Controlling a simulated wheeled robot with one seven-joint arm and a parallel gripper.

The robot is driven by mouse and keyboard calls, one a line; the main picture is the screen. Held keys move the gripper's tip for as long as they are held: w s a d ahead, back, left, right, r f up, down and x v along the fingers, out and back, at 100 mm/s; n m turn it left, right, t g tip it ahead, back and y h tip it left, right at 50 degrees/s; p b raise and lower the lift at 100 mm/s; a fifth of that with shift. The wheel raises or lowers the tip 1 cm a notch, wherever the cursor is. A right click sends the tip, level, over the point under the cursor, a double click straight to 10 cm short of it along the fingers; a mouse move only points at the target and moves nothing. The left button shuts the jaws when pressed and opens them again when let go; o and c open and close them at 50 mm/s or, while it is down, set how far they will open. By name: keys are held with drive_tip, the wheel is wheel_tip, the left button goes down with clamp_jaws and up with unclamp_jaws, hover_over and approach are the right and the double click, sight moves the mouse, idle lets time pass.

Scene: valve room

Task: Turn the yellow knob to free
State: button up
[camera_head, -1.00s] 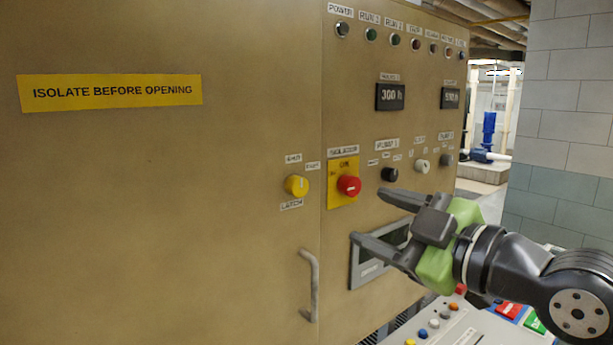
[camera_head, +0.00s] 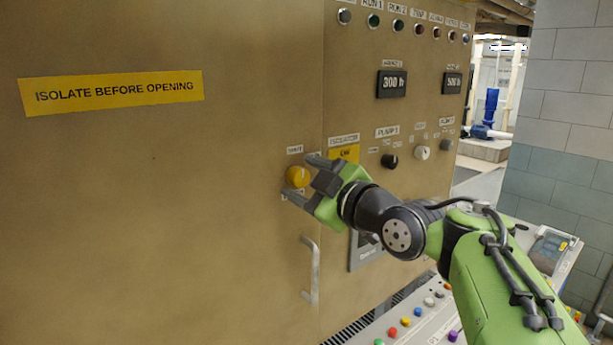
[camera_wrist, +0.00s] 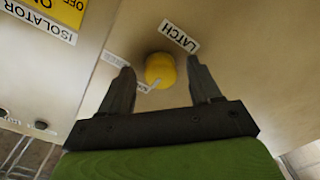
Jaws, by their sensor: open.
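The yellow knob (camera_head: 297,177) sits on the tan cabinet door, above the door handle. In the wrist view the yellow knob (camera_wrist: 160,70) lies between and just beyond my open fingertips, with a pale pointer mark on its lower edge. A LATCH label (camera_wrist: 179,38) is beside it; another label near the left finger is too blurred to read. My gripper (camera_head: 296,177) is open at the knob, one finger above it and one below. My gripper (camera_wrist: 160,76) shows no clear contact with the knob.
A vertical door handle (camera_head: 311,268) stands out below the knob. Black (camera_head: 389,161) and white (camera_head: 422,153) knobs are on the panel to the right. A sloping console (camera_head: 410,322) with coloured buttons is below.

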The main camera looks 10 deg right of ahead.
drive_tip(key=c, duration=1)
drive_tip(key=shift+c, duration=0.2)
drive_tip(key=shift+f+m, duration=0.1)
drive_tip(key=shift+m, duration=0.2)
drive_tip(key=m+b, duration=0.1)
drive_tip(key=m, duration=0.2)
drive_tip(key=shift+m, duration=0.4)
drive_tip(key=m, duration=0.4)
drive_tip(key=shift+m+b, duration=0.3)
drive_tip(key=shift+b, duration=0.05)
drive_tip(key=m, duration=0.4)
drive_tip(key=shift+m+t, duration=0.3)
drive_tip(key=shift+m+h+p, duration=0.3)
drive_tip(key=shift+m+p, duration=0.4)
drive_tip(key=shift+m, duration=1.6)
